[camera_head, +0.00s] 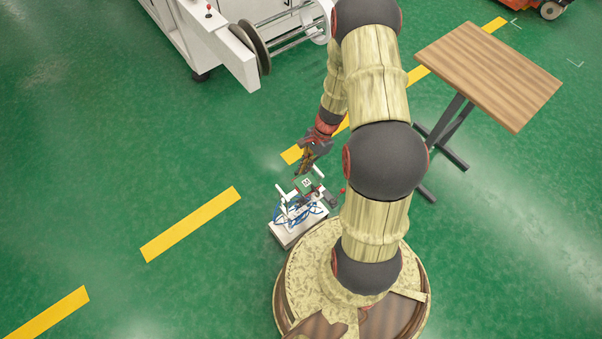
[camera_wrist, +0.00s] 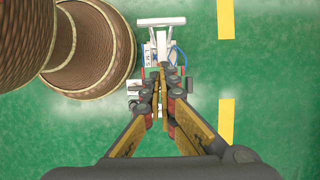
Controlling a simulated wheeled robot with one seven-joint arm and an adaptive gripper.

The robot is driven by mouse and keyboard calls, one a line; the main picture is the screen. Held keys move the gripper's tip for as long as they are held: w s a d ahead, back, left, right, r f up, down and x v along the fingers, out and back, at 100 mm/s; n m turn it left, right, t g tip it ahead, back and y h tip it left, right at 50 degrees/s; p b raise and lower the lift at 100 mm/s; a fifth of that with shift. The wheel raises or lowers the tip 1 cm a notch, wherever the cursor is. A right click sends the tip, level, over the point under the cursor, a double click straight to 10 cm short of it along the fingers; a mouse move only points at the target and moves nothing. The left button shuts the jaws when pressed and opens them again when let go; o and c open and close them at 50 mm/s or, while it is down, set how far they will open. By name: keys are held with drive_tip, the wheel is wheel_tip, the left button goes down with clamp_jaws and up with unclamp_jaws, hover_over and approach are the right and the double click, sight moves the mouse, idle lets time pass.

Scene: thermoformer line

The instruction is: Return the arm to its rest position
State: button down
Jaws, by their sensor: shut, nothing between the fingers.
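My arm reaches up from my round base and bends over forward, with its end pointing down. My gripper (camera_head: 301,172) is shut and empty, in the air above a small white stand with blue cables (camera_head: 292,226). In the wrist view, the fingers of my gripper (camera_wrist: 165,80) meet at the tips, in front of the same white stand (camera_wrist: 161,22). The gripper hides part of the stand in the wrist view.
A wooden-topped table (camera_head: 490,72) stands on dark legs to the right of my arm. A white machine with a roll (camera_head: 235,45) stands at the top. Yellow dashes (camera_head: 192,223) cross the green floor. The floor on the left is clear.

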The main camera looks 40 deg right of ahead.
drive_tip(key=shift+v, duration=0.95)
